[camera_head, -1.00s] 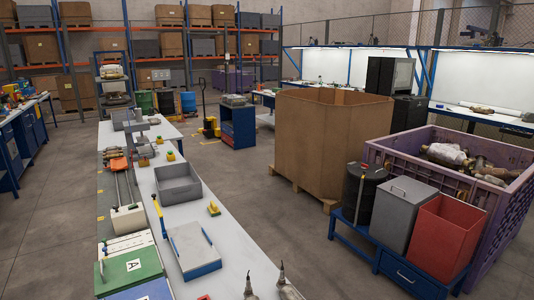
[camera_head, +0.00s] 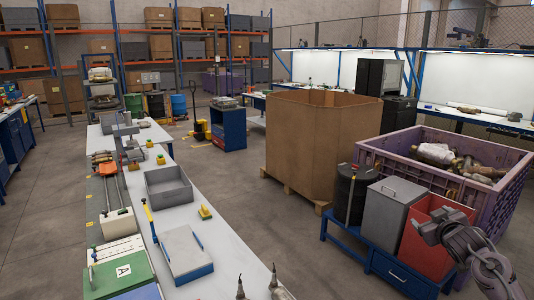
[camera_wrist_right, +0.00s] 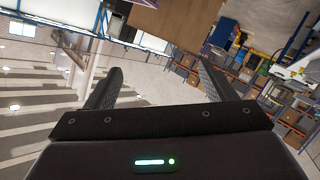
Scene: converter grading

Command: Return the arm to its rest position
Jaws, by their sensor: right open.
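My right arm shows at the lower right of the head view, with its gripper (camera_head: 428,229) in front of the red bin (camera_head: 432,252) as seen from the head. In the right wrist view my right gripper (camera_wrist_right: 158,88) has its two dark fingers spread apart with nothing between them. That view is tilted and looks out over the ceiling, the shelves and a cardboard surface (camera_wrist_right: 176,18). My left gripper does not show.
A long white workbench (camera_head: 228,262) runs along the left with a grey tray (camera_head: 168,185) on it. A purple crate (camera_head: 375,160) of converters, a grey lidded bin (camera_head: 388,215), a black drum (camera_head: 353,192) and a large cardboard box (camera_head: 315,145) stand to the right.

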